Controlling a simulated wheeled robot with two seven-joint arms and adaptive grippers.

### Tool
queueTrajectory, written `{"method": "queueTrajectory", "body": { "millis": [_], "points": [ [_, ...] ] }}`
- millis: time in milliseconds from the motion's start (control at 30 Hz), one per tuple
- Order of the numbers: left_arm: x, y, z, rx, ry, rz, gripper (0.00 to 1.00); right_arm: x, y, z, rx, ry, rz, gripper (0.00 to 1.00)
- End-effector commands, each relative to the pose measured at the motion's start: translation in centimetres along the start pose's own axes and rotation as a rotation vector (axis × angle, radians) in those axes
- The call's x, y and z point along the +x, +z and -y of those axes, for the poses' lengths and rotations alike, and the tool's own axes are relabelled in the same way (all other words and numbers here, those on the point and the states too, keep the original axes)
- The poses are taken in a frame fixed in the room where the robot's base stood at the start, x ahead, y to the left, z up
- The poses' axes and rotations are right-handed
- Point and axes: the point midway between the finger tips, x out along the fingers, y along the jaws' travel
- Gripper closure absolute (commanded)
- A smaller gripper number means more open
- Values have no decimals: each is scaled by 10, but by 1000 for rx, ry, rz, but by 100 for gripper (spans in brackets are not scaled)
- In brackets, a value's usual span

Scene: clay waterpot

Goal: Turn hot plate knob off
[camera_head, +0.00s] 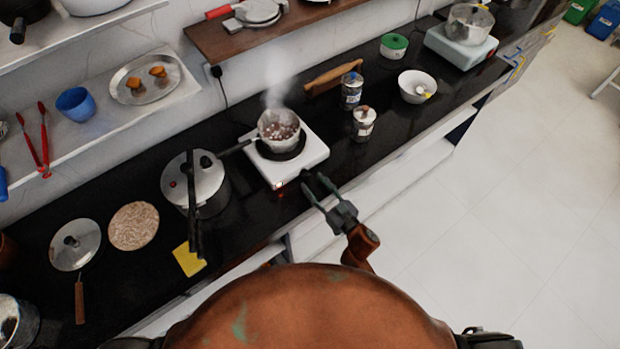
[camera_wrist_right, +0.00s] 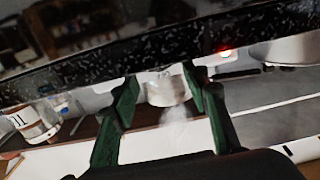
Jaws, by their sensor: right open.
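The white hot plate (camera_head: 313,152) stands on the black counter with a steaming pot (camera_head: 279,127) on its burner. The red light (camera_wrist_right: 225,53) lies beside one finger. My left gripper is not seen.
A pressure cooker (camera_head: 208,187) stands left of the hot plate, its long black handle pointing forward. A yellow sponge (camera_head: 189,259) lies near the front edge.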

Motion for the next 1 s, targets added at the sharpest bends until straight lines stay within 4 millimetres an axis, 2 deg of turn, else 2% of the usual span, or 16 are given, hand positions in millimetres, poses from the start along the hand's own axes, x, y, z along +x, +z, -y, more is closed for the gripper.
{"method": "queueTrajectory", "body": {
  "millis": [100,200,567,1000],
  "points": [
    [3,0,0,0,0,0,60,18,1,0,0,1,0,58],
    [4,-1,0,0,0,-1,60,27,1,0,0,1,1,58],
    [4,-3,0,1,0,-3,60,34,0,0,1,1,1,58],
    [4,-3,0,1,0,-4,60,33,0,0,1,2,1,87]
  ]
}}
